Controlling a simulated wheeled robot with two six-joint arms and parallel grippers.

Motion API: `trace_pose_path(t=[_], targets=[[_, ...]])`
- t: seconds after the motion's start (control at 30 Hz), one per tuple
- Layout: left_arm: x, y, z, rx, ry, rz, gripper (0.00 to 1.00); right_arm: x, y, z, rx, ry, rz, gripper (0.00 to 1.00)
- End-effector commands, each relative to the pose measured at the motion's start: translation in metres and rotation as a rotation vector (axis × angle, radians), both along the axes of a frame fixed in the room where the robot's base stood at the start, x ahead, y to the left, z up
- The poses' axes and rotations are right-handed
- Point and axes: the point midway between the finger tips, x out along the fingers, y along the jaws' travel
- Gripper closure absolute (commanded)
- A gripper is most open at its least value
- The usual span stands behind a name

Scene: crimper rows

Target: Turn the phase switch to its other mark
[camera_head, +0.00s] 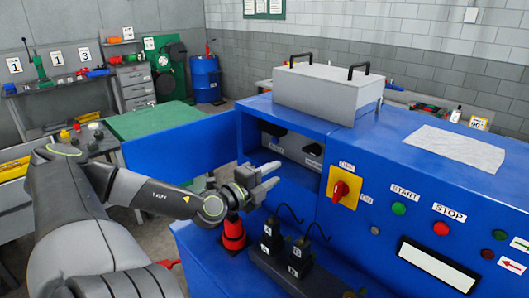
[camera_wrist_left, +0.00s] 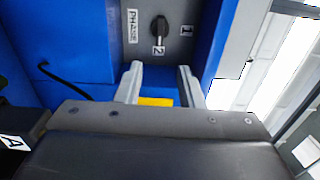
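In the left wrist view the phase switch (camera_wrist_left: 160,28) is a black knob on a grey panel beside a PHASE label (camera_wrist_left: 133,27). Its narrow end points at the mark 2 (camera_wrist_left: 159,50); the mark 1 (camera_wrist_left: 186,31) is to its right. My left gripper (camera_wrist_left: 159,74) is open and empty, its two fingers apart short of the knob and not touching it. In the head view my left gripper (camera_head: 272,175) is in front of the recess in the blue machine (camera_head: 400,212). I cannot make out the knob clearly there. My right gripper is not in view.
A red-and-yellow OFF/ON switch (camera_head: 341,188) is right of my left gripper. Black plugs (camera_head: 272,238) with cables stand below it, and a red-and-black object (camera_head: 233,235) stands just under the wrist. An open blue door (camera_head: 180,163) is behind the arm.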

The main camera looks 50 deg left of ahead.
Motion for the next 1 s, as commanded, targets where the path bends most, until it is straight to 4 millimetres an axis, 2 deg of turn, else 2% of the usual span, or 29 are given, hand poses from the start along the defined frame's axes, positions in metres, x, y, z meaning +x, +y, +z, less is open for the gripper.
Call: trace_pose_path(t=[0.1, 0.3, 1.0], targets=[[-0.011, -0.001, 0.0, 0.002, 0.005, 0.0, 0.65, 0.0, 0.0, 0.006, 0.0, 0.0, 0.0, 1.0], [-0.021, -0.003, -0.001, 0.003, 0.001, -0.002, 0.65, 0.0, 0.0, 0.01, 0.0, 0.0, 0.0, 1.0], [-0.023, -0.003, -0.001, 0.0, 0.0, -0.002, 0.65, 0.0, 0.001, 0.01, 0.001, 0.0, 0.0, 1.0]])
